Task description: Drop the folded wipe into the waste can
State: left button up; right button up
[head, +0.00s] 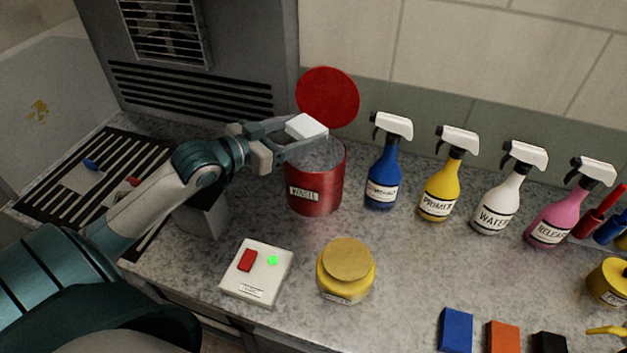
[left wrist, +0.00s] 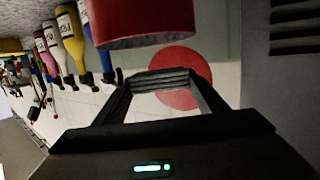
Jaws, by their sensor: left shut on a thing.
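The folded wipe (head: 307,126) is a small white block. My left gripper (head: 298,138) is shut on it and holds it over the mouth of the waste can. The waste can (head: 316,190) is a red cylinder with a "WASTE" label, standing on the counter. Its round red lid (head: 327,96) stands raised behind it, so the can is open. In the left wrist view the can (left wrist: 140,22) shows at the top and the lid (left wrist: 180,78) lies beyond my gripper fingers (left wrist: 168,82). I cannot make out the wipe there. My right gripper is not in view.
Spray bottles in blue (head: 383,180), yellow (head: 440,190), white (head: 497,205) and pink (head: 553,215) stand right of the can. A yellow jar (head: 345,270) and a switch box (head: 256,272) with a green light are in front. A grey vented cabinet (head: 190,85) stands behind.

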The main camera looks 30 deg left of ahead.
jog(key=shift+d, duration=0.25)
pick_arm(q)
jog(key=o, duration=1.2)
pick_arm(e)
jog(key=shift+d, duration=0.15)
pick_arm(q)
jog(key=shift+s, duration=0.1)
jog(key=shift+b+v, duration=0.35)
jog(key=shift+v, duration=0.45)
jog(key=p+v, duration=0.3)
jog(key=v, duration=1.2)
jog(key=shift+s+r, duration=0.2)
jog(key=shift+s, duration=0.1)
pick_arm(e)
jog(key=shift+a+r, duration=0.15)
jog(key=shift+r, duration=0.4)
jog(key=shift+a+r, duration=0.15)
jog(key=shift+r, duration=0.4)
